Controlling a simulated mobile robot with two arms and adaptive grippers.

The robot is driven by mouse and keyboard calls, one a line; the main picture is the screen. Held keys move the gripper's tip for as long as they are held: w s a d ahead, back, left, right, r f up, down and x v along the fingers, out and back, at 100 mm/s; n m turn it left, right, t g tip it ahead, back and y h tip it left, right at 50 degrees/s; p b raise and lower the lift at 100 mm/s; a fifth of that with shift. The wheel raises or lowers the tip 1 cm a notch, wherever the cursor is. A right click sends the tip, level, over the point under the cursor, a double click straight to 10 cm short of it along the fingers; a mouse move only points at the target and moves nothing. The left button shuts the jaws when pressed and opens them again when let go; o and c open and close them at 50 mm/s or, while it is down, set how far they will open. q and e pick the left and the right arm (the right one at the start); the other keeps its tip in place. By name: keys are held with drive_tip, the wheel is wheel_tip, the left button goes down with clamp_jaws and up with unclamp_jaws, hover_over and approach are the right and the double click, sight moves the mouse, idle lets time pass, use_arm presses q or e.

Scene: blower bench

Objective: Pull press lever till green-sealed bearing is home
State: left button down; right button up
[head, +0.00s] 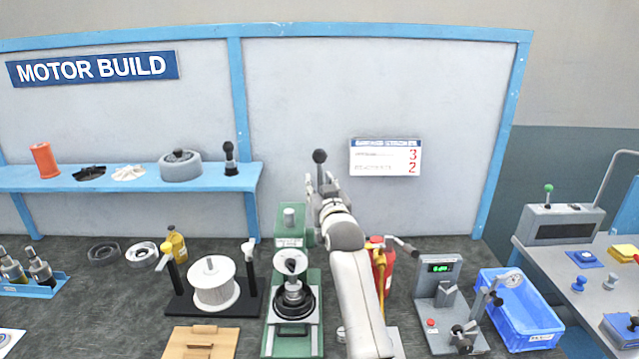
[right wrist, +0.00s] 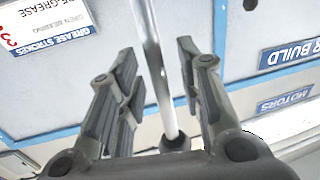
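The green press (head: 290,225) stands at the middle of the bench. Its lever has a dark ball knob (head: 319,156), which shows just above my right gripper (head: 322,183) in the head view. In the right wrist view my right gripper (right wrist: 156,55) is open, with the bright lever rod (right wrist: 158,80) between its spread fingers and clear space on both sides. The knob there (right wrist: 175,143) is near the palm. A dark round part (head: 293,302) sits under the press ram. I cannot make out a green seal or how deep the bearing sits. My left gripper is not in view.
A wire spool (head: 213,285) on a black stand is left of the press. My right arm hides part of a red bottle (head: 379,262). Right of it are a grey device with a green display (head: 440,268) and a blue crate (head: 530,325). A blue shelf (head: 110,185) holds parts.

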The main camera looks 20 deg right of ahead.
drive_tip(key=shift+w, duration=0.2)
clamp_jaws()
idle(0.5)
